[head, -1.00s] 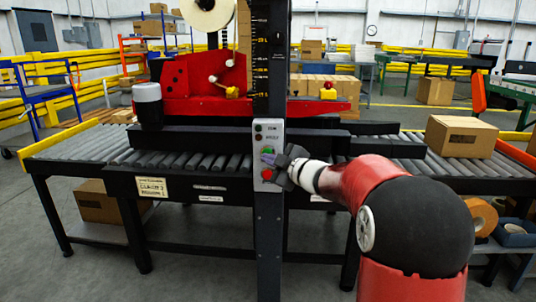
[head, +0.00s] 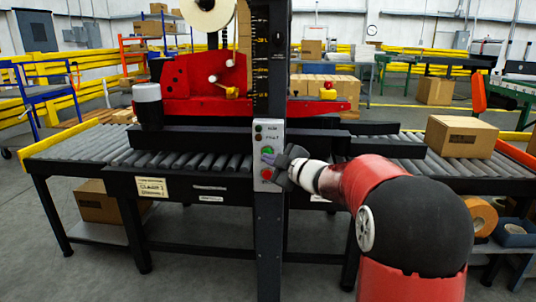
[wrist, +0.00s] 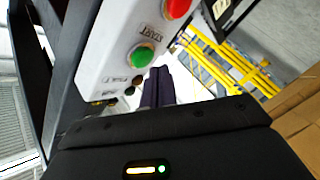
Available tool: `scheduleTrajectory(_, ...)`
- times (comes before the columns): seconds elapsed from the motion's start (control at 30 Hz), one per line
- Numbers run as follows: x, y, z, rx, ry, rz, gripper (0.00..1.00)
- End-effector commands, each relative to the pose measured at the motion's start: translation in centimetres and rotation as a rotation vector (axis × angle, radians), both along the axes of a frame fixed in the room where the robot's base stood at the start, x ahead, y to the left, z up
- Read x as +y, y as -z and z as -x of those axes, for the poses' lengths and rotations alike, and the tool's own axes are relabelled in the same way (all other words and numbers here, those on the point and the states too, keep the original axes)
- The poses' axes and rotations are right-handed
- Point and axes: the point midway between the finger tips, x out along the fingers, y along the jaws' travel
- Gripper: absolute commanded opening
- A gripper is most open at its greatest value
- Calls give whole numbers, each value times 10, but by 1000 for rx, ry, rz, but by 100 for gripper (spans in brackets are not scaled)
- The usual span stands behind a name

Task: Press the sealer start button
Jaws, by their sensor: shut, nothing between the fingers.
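The sealer control box (head: 269,135) is a light grey panel on the dark upright post. Its green button (head: 267,150) sits above a red button (head: 266,173). In the wrist view the green button (wrist: 140,55) has a START label beside it, and the red button (wrist: 178,7) is at the top edge. My gripper (head: 280,158) is just right of the green button in the head view. In the wrist view its dark, closed fingers (wrist: 157,77) are beside the green button, which is uncovered. I cannot tell whether the fingertips touch the panel.
A roller conveyor (head: 90,150) runs left and right of the post. A cardboard box (head: 461,137) sits on its right part. Dark side rails (head: 225,142) cross behind the control box. The red sealer head (head: 205,80) stands above. Open floor lies at the front left.

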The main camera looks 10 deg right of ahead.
Motion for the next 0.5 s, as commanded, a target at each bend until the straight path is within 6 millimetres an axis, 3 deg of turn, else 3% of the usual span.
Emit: scheduleTrajectory(0.5,-3,0,-8,0,0,0,0)
